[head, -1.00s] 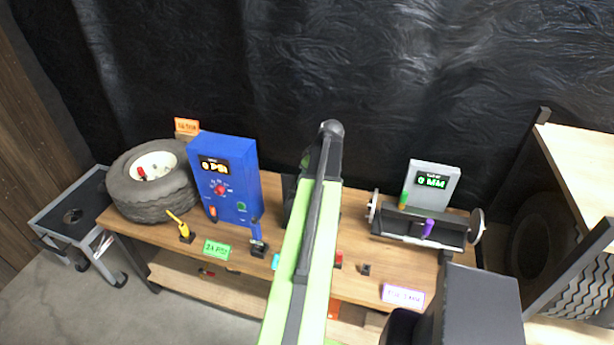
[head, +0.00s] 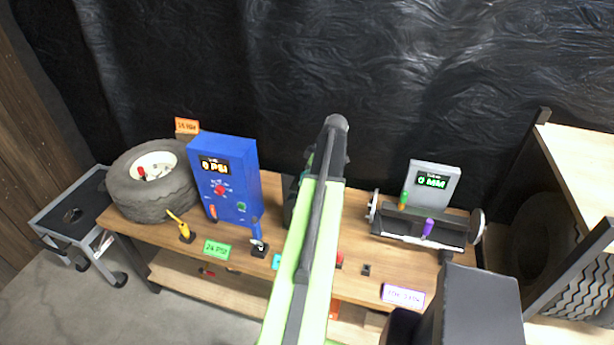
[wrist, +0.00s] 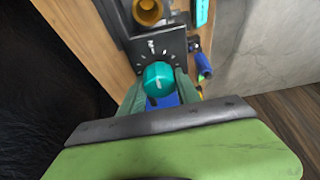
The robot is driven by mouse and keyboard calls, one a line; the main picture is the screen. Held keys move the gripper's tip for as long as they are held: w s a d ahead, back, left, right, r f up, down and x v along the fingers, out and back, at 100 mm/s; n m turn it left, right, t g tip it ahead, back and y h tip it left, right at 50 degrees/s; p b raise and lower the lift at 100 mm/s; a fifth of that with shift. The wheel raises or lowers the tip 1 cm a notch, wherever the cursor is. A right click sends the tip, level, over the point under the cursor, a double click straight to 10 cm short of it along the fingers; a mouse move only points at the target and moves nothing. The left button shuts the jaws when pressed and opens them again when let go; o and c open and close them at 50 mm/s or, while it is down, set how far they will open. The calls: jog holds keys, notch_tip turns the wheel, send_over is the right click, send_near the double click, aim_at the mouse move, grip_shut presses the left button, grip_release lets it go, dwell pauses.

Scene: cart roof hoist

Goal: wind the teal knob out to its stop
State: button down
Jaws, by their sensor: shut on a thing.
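The teal knob (wrist: 158,78) shows in the wrist view, a rounded cap with a pale pointer line. It stands in front of a dark dial plate (wrist: 152,48) with white tick marks. My gripper (wrist: 160,92) is shut on the knob, one finger on each side of it. In the head view my green arm reaches over the middle of the bench and hides the knob and the gripper tips.
A blue box (head: 225,180) reading 0 PSI and a tyre (head: 150,182) stand on the bench's left. A grey display (head: 432,185) reading 0 MM stands right. A brass-coloured ring (wrist: 148,10) sits above the dial. A wooden shelf (head: 580,165) stands far right.

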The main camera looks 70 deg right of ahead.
jog(key=c, duration=0.9)
grip_release()
jog(key=shift+o, duration=0.2)
jog(key=p+v, duration=1.6)
jog(key=v, duration=0.1)
jog(key=shift+r, duration=0.25)
